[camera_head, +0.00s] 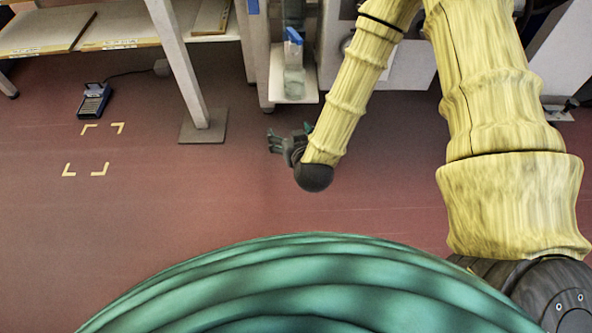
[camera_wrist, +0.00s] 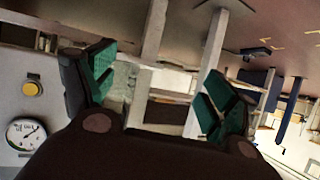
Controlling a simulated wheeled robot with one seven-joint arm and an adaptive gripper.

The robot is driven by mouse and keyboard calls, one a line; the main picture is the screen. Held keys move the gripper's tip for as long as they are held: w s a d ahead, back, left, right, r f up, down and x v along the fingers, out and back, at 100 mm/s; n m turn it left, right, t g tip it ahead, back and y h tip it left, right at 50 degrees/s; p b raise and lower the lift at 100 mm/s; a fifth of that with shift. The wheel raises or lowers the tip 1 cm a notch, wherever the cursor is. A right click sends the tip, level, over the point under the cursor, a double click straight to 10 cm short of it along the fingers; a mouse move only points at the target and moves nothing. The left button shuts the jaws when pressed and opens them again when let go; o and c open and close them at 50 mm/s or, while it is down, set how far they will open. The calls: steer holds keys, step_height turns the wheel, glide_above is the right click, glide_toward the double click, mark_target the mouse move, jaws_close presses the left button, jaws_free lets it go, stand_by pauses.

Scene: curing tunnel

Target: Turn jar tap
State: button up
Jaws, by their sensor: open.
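A blue tap (camera_head: 294,36) shows in the head view, at the upper middle. Directly below it a clear jar-like vessel (camera_head: 293,82) stands on a small white ledge (camera_head: 308,97). My gripper (camera_head: 279,143) hangs in the air below and in front of that ledge in the picture, apart from the tap. In the wrist view my gripper (camera_wrist: 158,88) has its two green-padded fingers spread wide, with nothing held between them. The tap cannot be made out in the wrist view; a pale, blurred patch lies behind the left finger.
A table leg (camera_head: 182,62) stands on a flat foot plate left of the gripper. A blue-grey pedal box (camera_head: 94,101) lies on the floor near yellow corner marks. A round gauge (camera_wrist: 26,134) and yellow button (camera_wrist: 33,89) show in the wrist view. The red floor (camera_head: 200,190) is clear.

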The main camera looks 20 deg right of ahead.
steer(key=s+f+g+y, duration=0.1)
steer(key=s+f+g, duration=0.2)
steer(key=s+f, duration=0.3)
step_height(320, 180, down, 3)
steer(key=shift+s+a+r+n+b, duration=0.1)
steer(key=shift+s+a+n+b, duration=0.05)
steer(key=shift+s+n+b, duration=0.25)
